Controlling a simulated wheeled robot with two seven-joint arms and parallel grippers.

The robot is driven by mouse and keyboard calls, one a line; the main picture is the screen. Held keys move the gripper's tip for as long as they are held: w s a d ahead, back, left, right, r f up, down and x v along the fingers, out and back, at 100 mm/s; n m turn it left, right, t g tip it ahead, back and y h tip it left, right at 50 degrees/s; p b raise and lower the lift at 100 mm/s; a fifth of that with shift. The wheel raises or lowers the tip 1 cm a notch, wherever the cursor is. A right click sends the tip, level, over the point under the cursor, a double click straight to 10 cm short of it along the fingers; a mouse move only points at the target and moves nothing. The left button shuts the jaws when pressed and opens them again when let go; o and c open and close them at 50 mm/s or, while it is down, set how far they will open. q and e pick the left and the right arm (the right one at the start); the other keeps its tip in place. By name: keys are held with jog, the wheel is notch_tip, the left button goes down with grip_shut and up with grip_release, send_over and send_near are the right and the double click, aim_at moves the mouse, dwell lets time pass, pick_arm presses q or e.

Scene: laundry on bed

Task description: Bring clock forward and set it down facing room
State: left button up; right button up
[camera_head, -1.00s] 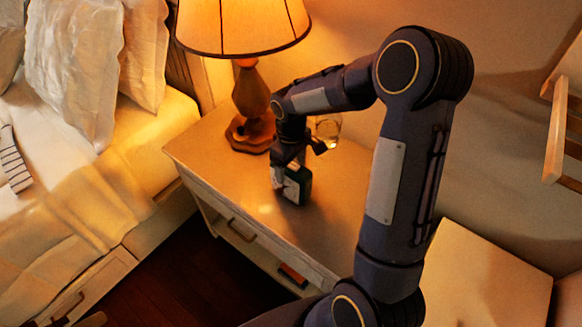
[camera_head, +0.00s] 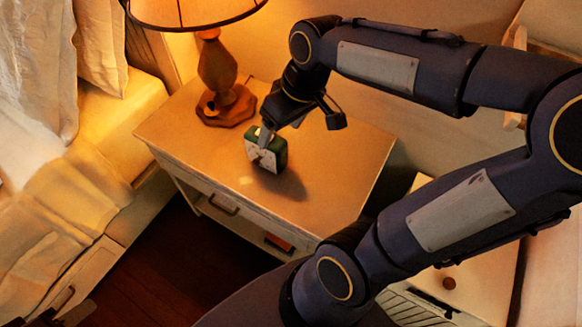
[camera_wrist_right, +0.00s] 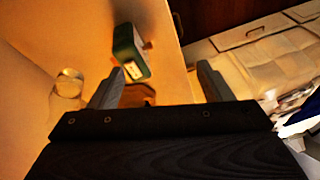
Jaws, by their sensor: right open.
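The clock (camera_head: 266,152) is a small green block with a white face. It stands upright on the nightstand (camera_head: 330,165), and its face points to the front left, toward the nightstand's front edge. My right gripper (camera_head: 267,132) is just above and behind the clock in the head view. In the right wrist view my right gripper's fingers (camera_wrist_right: 160,80) are wide apart with nothing held. The clock (camera_wrist_right: 130,52) is beyond the left finger there. A dark part at the bottom left edge of the head view seems to be my left gripper (camera_head: 62,314); its jaws are not clear.
A lit lamp (camera_head: 222,85) stands on the nightstand behind and left of the clock. A clear glass (camera_wrist_right: 68,86) stands on the nightstand in the right wrist view. The bed (camera_head: 60,190) is at the left. The nightstand top right of the clock is bare.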

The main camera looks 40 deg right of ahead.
jog(key=s+a+m+t+y+p, duration=0.1)
jog(key=s+a+m+t, duration=0.2)
jog(key=s, duration=0.7)
jog(key=shift+a+y+p, duration=0.4)
jog(key=shift+a, duration=0.45)
